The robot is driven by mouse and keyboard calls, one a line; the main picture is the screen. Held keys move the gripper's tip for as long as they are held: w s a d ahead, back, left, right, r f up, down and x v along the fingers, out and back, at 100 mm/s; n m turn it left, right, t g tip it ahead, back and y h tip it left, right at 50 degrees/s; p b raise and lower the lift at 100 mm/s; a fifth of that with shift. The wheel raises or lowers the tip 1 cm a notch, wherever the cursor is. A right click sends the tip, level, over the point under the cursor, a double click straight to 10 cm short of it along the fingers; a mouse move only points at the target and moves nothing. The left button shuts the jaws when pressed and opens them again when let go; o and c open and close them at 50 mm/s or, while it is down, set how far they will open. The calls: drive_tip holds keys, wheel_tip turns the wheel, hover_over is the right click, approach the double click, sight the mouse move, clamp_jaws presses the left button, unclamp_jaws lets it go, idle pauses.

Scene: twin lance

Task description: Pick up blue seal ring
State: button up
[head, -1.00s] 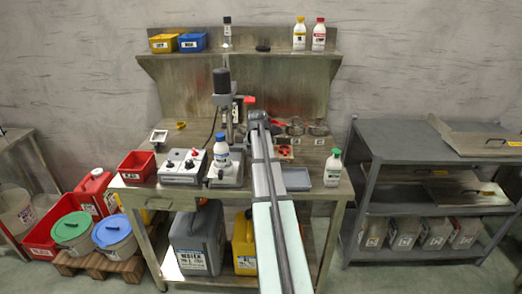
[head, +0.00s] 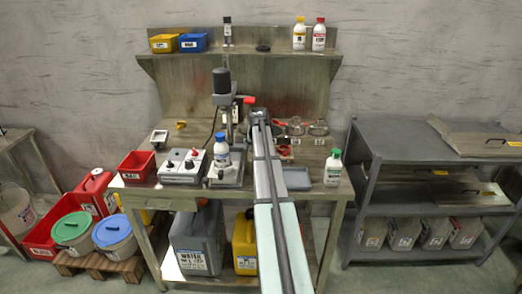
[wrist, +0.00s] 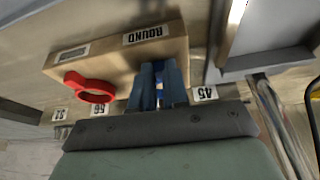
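In the wrist view, my gripper (wrist: 158,92) points at the wooden block (wrist: 110,58) marked ROUND, close to its edge near the 45 label. Its two blue-grey fingers are close together with a narrow gap. A small patch of brighter blue shows in the gap; it may be the blue seal ring, but the fingers hide too much to be sure. A red ring (wrist: 92,88) with a tab is on the same block, left of the fingers.
The bench (head: 262,181) holds a red bin (head: 137,166), a control box (head: 182,167), a blue-capped bottle (head: 221,154), a grey tray (head: 297,179) and a green-capped bottle (head: 333,168). A drill-like stand (head: 222,100) is close left of my arm.

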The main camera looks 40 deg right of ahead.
clamp_jaws()
drive_tip(key=shift+r, duration=0.1)
